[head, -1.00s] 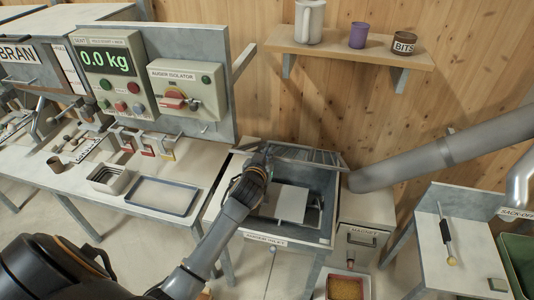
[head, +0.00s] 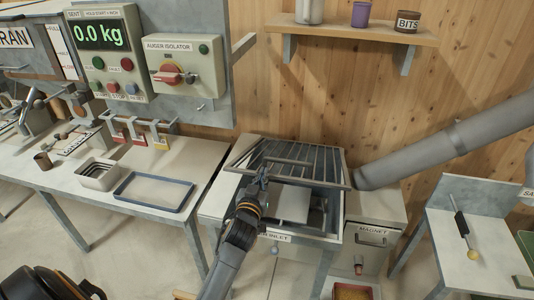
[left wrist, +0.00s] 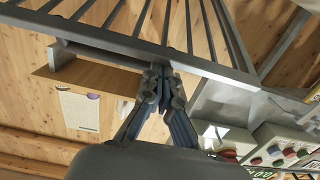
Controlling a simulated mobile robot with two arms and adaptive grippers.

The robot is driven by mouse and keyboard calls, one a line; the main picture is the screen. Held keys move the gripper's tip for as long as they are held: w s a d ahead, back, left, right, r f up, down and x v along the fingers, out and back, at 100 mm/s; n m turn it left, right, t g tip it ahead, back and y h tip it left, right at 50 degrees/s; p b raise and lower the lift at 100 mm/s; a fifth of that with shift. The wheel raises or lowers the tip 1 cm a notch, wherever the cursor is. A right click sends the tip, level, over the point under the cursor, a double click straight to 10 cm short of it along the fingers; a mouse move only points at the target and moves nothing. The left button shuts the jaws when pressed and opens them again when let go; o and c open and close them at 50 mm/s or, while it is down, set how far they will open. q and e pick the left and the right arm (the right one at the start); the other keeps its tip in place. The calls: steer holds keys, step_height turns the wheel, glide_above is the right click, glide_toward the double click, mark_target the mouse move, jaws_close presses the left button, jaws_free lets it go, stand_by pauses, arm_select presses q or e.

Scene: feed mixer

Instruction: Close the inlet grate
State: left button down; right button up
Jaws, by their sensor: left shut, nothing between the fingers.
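The inlet grate (head: 312,160) is a grey barred frame above the back part of the inlet box (head: 325,237) in the head view. It is tilted, and the front of the box opening shows uncovered below it. My left gripper (head: 264,172) is by the front left part of the grate, with its fingers shut and empty. In the left wrist view the shut fingertips (left wrist: 162,74) are close to the grate's edge rail (left wrist: 130,42), with bars beyond. I cannot tell whether they touch it. A pale plate (head: 290,203) shows inside the box. My right gripper is not in view.
A thick grey pipe (head: 450,147) slopes down to the magnet housing (head: 374,205) right of the inlet. A blue-rimmed tray (head: 152,191) and a square container (head: 97,174) lie on the bench at left. A wooden shelf (head: 350,32) is on the wall above.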

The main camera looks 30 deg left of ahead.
arm_select(q)
steer(key=s+d+f+b, duration=0.1)
steer(key=s+f+b, duration=0.2)
steer(key=f+b, duration=0.6)
step_height(320, 180, down, 5)
steer(key=shift+s+f, duration=0.2)
